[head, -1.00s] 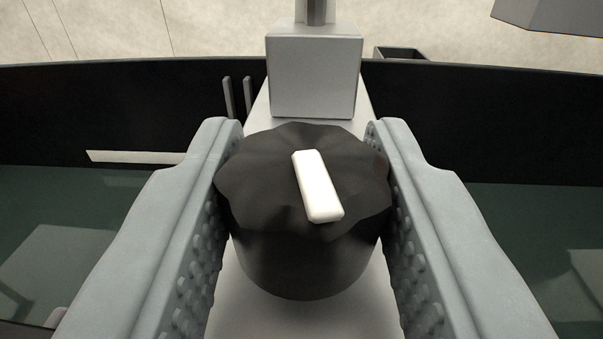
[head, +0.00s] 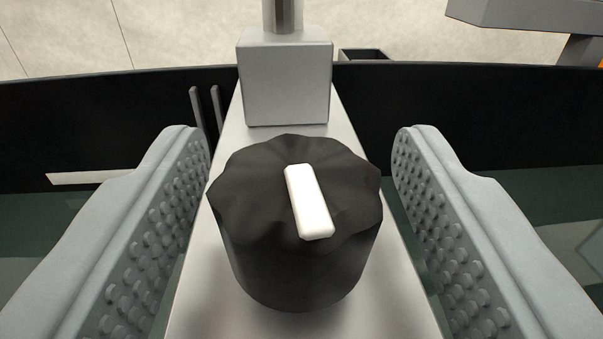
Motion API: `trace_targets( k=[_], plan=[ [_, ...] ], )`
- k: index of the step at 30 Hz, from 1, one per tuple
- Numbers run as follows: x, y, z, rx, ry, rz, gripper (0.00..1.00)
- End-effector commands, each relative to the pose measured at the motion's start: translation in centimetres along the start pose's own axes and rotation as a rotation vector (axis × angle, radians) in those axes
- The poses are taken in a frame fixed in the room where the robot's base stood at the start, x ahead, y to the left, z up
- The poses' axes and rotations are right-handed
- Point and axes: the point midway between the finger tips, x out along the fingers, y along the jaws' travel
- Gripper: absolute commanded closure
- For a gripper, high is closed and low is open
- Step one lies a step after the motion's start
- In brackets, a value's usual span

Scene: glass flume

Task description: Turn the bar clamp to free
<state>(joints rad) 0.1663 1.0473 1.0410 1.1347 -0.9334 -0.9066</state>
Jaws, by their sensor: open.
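The bar clamp shows as a black fluted knob (head: 265,230) with a white pointer bar (head: 309,202) on its top. The knob sits on a pale grey bar (head: 195,305) that runs away from me. The pointer's far end leans a little to the left of straight ahead. My gripper (head: 302,145) is open, with one studded grey finger on each side of the knob. Both fingers stand clear of it, the gap at the right a little wider near the tip. No label for the free position shows.
A grey block (head: 285,82) with a metal post (head: 283,14) stands on the bar just behind the knob. A dark wall (head: 480,120) runs across behind. A small dark open box (head: 364,55) lies beyond it. A grey overhead part (head: 530,14) is at the top right.

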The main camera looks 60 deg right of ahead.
Motion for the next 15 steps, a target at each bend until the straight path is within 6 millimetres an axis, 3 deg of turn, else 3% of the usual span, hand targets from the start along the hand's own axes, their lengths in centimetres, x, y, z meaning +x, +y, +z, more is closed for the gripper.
trace_targets(
  k=[5,15],
  plan=[
    [0.0,0.0,-1.0,0.001,0.000,0.000,0.45],
    [0.0,0.0,-6.8,0.001,0.001,0.000,0.45]
  ],
)
